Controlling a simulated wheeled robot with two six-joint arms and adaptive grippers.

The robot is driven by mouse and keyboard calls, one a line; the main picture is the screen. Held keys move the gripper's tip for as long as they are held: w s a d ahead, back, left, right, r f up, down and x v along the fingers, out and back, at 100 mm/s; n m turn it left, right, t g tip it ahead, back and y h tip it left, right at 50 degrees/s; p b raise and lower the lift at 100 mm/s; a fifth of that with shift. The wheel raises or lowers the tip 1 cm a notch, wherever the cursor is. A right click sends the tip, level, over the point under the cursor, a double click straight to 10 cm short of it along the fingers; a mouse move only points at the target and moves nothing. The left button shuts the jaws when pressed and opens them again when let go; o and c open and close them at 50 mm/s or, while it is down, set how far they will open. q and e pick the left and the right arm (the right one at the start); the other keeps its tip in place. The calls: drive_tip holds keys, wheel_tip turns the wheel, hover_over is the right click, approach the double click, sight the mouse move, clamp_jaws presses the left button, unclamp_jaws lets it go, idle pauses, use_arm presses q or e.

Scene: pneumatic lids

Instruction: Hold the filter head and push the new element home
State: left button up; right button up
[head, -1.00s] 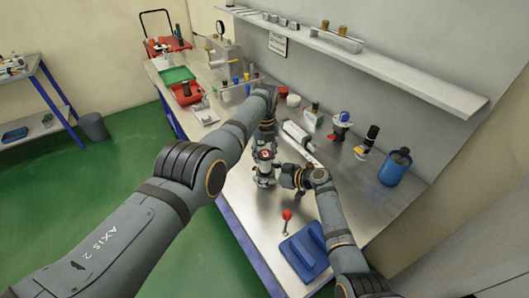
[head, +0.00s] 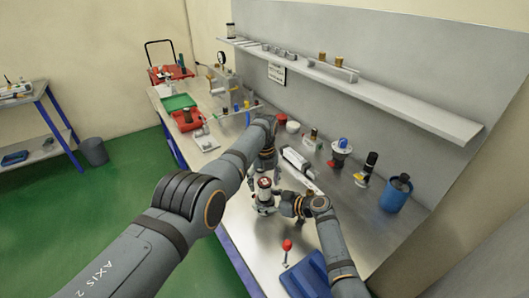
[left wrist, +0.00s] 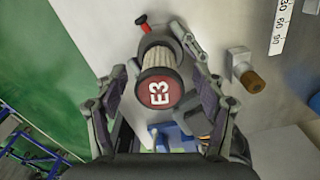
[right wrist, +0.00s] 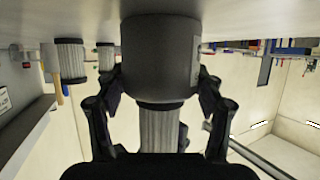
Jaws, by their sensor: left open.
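The element (head: 264,184), with a red cap, stands upright in the filter head (head: 264,206) on the bench. The left wrist view shows its cap marked E3 (left wrist: 159,92) and white pleats behind it. In the right wrist view, upside down, the grey filter head (right wrist: 160,60) has the pleated element (right wrist: 160,130) sticking out of it. My left gripper (left wrist: 160,85) is open, with its fingers apart on either side of the element. My right gripper (right wrist: 160,90) has its fingers against both sides of the filter head. The seat inside the head is hidden.
A red-knobbed lever (head: 287,245) and a blue tray (head: 303,277) lie nearer the front. A blue cup (head: 397,194) and several fittings line the wall side. A long shelf (head: 400,98) runs above. Several other pleated elements (right wrist: 68,62) stand nearby.

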drive_tip(key=o, duration=0.4)
drive_tip(key=shift+c, duration=0.2)
